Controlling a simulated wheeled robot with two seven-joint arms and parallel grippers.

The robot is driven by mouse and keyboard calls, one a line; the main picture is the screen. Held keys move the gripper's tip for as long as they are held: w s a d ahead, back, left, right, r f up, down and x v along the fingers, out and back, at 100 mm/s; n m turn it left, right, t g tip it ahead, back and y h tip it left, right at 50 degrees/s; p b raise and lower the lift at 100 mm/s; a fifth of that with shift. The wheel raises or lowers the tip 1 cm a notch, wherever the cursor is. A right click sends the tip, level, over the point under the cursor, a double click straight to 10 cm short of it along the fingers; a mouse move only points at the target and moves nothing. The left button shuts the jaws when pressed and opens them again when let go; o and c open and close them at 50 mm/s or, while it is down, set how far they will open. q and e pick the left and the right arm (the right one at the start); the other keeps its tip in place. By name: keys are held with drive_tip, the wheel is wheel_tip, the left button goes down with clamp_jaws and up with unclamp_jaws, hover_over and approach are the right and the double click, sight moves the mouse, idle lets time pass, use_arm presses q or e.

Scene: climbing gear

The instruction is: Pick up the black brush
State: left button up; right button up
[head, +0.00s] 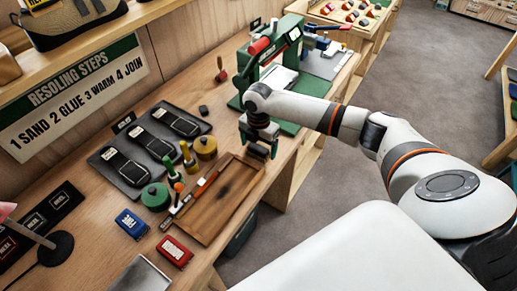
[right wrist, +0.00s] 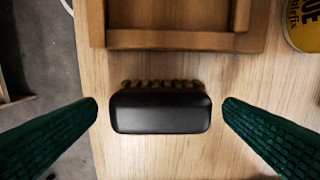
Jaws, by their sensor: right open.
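The black brush (right wrist: 161,113) lies on the wooden bench top in the right wrist view, with pale bristles along its upper side. My right gripper (right wrist: 160,112) has its two green fingers spread, one on each side of the brush, with a small gap at each end. In the head view my right gripper (head: 259,148) is over the bench, near the right end of the wooden tray; the brush there is largely hidden by it. My left gripper is not in view.
A wooden tray (head: 202,239) lies close beside the brush. A yellow tin (head: 206,147), a green tin (head: 156,196), bottles and a black sole mat (head: 110,173) are further left. A green press (head: 284,45) stands behind.

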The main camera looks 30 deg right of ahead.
drive_tip(key=shift+c, duration=0.2)
drive_tip(key=c, duration=1)
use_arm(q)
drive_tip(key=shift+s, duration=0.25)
use_arm(e)
drive_tip(key=shift+c, duration=0.2)
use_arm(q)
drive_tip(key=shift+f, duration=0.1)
use_arm(e)
drive_tip(key=shift+r, duration=0.1)
drive_tip(key=shift+r, duration=0.5)
wheel_tip(320, 180, up, 18)
drive_tip(key=b, duration=0.4)
use_arm(q)
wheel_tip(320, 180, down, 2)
drive_tip(key=shift+p, duration=0.95)
use_arm(e)
wheel_tip(320, 180, up, 9)
hover_over(258, 147)
